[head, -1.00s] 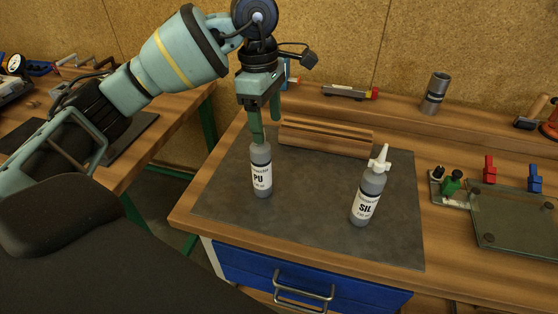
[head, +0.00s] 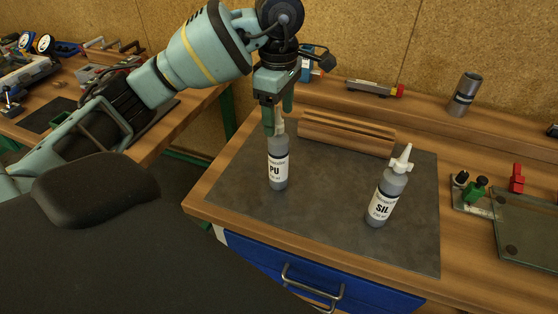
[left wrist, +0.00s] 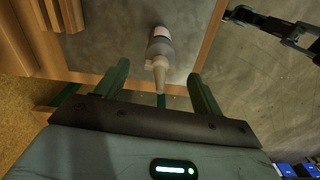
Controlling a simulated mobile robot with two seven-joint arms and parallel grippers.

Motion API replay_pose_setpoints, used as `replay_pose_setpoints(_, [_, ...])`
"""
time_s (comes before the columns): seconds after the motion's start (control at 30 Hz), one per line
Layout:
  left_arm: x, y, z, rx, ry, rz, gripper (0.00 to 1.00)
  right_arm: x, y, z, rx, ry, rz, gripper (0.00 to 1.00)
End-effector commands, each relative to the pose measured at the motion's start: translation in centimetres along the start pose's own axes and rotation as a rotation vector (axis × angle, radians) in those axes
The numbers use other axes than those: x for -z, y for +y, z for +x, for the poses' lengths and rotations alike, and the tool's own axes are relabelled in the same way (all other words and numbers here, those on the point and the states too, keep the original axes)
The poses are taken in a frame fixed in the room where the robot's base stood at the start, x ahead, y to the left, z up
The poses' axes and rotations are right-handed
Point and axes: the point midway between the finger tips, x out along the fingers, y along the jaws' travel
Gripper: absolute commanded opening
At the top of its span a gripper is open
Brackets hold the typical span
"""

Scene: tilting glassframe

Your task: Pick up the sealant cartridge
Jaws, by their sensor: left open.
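Two grey sealant bottles with white labels stand upright on the dark mat (head: 325,205): one marked PU (head: 278,168) at the left, one marked SIL (head: 385,198) with a white nozzle at the right. My left gripper (head: 278,115) points down over the PU bottle, open, with its fingers around the nozzle's height. The near finger partly hides that nozzle. In the left wrist view the PU bottle (left wrist: 160,47) shows between the two spread green fingers (left wrist: 158,72), its nozzle towards the palm. I cannot tell whether a finger touches it.
A grooved wooden block (head: 346,132) stands close behind the PU bottle. A grey metal cylinder (head: 465,94) stands on the back ledge. A plate with red and green clamps (head: 530,225) lies at the right. The mat between the bottles is clear.

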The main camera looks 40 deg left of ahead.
Motion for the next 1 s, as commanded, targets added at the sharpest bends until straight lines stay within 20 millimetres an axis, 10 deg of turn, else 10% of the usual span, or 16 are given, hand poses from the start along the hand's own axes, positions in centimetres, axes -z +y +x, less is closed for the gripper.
replay_pose_setpoints(0.53, [0.0, -0.1, 3.4, 0.000, 0.001, 0.000, 0.68, 0.4, -0.2, 0.1, -0.001, 0.008, 0.011, 0.68])
replay_pose_setpoints(1.0, [0.0, -0.1, 3.4, 0.000, 0.000, 0.000, 0.08, 0.4, -0.2, 0.1, -0.001, 0.007, 0.008, 0.68])
